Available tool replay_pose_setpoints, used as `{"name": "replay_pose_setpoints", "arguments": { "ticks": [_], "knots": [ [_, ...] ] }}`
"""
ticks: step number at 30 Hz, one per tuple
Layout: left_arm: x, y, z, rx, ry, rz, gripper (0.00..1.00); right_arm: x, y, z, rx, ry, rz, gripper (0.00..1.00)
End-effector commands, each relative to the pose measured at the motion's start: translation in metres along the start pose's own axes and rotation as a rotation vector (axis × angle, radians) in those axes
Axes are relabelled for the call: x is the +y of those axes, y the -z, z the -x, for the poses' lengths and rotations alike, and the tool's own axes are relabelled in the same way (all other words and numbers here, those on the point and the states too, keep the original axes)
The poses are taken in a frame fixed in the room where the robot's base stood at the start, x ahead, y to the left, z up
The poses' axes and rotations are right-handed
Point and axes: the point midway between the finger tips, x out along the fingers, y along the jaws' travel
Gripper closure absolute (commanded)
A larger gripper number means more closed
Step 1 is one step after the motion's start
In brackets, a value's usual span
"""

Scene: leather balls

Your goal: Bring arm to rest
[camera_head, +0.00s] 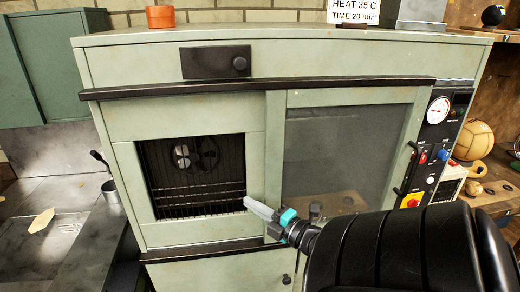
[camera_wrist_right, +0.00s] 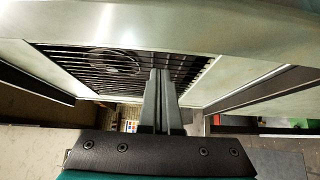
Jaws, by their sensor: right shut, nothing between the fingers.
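My right gripper (camera_head: 262,209) is in front of the pale green oven (camera_head: 180,235), near the lower right corner of its open window. Its fingers are together and hold nothing. In the right wrist view the closed fingers (camera_wrist_right: 160,75) point toward the oven's wire rack (camera_wrist_right: 115,62). I cannot tell from the head view whether the fingertips touch the oven. My black right arm (camera_head: 400,250) comes in from the lower right. My left gripper does not show.
The oven's left opening shows a rack (camera_head: 200,196) and a fan (camera_head: 195,155); a glass pane (camera_head: 340,150) is on the right. A control panel (camera_head: 436,140) is at the right edge. A leather ball (camera_head: 473,140) lies on a shelf further right. A metal bench (camera_head: 60,235) stands left.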

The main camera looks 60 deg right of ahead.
Motion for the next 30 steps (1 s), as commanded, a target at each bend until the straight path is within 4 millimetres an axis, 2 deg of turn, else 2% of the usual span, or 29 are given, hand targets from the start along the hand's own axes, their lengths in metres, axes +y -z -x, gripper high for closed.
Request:
{"name": "replay_pose_setpoints", "arguments": {
  "ticks": [1, 6, 12, 18, 25, 28, 30],
  "knots": [
    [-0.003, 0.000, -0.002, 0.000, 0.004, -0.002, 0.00, -0.005, -0.002, 0.018, -0.006, 0.010, -0.001, 1.00],
    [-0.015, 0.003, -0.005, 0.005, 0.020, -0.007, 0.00, -0.004, -0.001, 0.054, -0.005, 0.009, 0.000, 1.00],
    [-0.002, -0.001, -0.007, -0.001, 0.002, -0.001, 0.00, -0.003, 0.001, 0.086, -0.001, 0.006, -0.002, 1.00],
    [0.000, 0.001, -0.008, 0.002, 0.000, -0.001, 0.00, -0.002, 0.001, 0.098, 0.000, 0.004, -0.001, 1.00],
    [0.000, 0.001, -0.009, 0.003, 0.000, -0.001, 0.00, -0.003, 0.001, 0.098, 0.000, 0.005, -0.004, 1.00],
    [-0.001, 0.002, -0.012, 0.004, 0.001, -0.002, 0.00, -0.021, 0.000, 0.098, -0.020, 0.025, -0.046, 1.00],
    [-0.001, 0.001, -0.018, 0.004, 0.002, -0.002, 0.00, -0.050, -0.001, 0.098, -0.054, 0.061, -0.119, 1.00]
  ]
}}
